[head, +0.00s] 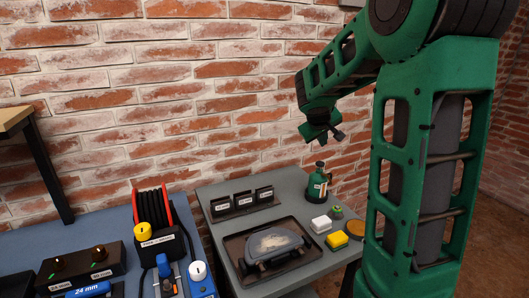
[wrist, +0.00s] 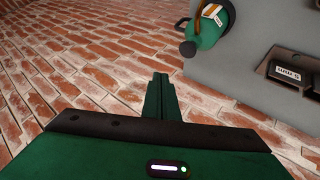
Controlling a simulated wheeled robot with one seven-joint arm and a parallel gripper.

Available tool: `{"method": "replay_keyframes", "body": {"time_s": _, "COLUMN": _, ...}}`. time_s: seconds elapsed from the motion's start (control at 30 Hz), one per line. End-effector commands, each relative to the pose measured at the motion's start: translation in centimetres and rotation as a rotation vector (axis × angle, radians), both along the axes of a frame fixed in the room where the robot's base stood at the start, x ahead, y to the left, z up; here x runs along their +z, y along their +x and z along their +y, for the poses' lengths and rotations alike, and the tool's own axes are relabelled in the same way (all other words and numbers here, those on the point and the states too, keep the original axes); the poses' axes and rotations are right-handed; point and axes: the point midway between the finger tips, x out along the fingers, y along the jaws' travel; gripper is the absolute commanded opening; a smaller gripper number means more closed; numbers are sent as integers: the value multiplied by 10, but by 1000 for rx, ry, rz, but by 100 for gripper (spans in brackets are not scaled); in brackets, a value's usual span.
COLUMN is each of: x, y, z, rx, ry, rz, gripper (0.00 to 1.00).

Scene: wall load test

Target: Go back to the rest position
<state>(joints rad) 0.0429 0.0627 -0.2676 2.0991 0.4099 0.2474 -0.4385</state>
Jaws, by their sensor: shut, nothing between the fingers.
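My green arm (head: 420,160) rises at the right of the head view and bends left toward the brick wall. My gripper (head: 325,132) hangs at its end, small and dark, above the grey table and in front of the wall. In the wrist view my gripper (wrist: 161,85) shows its fingers together, with nothing between them. It touches nothing that I can see.
The grey table (head: 215,190) holds a dark tray (head: 240,278) with a grey tool, a green bottle (head: 317,183), and white and yellow blocks. A blue bench (head: 95,222) with a red cable reel (head: 160,212) stands left. The brick wall (head: 200,110) is behind.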

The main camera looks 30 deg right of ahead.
Motion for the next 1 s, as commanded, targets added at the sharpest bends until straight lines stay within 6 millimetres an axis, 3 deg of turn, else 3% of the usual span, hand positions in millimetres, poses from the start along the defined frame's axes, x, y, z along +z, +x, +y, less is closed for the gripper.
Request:
{"method": "replay_keyframes", "body": {"time_s": 0.17, "x": 0, "y": -2, "z": 0, "rx": -2, "ry": 5, "rz": 1, "gripper": 0}}
{"method": "replay_keyframes", "body": {"time_s": 0.27, "x": -3, "y": -17, "z": 5, "rx": -20, "ry": 40, "rz": 8, "gripper": 0}}
{"method": "replay_keyframes", "body": {"time_s": 0.37, "x": -12, "y": -52, "z": 17, "rx": -62, "ry": 127, "rz": 31, "gripper": 0}}
{"method": "replay_keyframes", "body": {"time_s": 0.47, "x": -24, "y": -103, "z": 40, "rx": -123, "ry": 248, "rz": 70, "gripper": 0}}
{"method": "replay_keyframes", "body": {"time_s": 0.7, "x": -55, "y": -232, "z": 111, "rx": -277, "ry": 529, "rz": 196, "gripper": 0}}
{"method": "replay_keyframes", "body": {"time_s": 0.8, "x": -65, "y": -278, "z": 140, "rx": -331, "ry": 616, "rz": 253, "gripper": 0}}
{"method": "replay_keyframes", "body": {"time_s": 0.9, "x": -72, "y": -313, "z": 163, "rx": -373, "ry": 678, "rz": 302, "gripper": 0}}
{"method": "replay_keyframes", "body": {"time_s": 1.0, "x": -76, "y": -336, "z": 177, "rx": -401, "ry": 715, "rz": 335, "gripper": 0}}
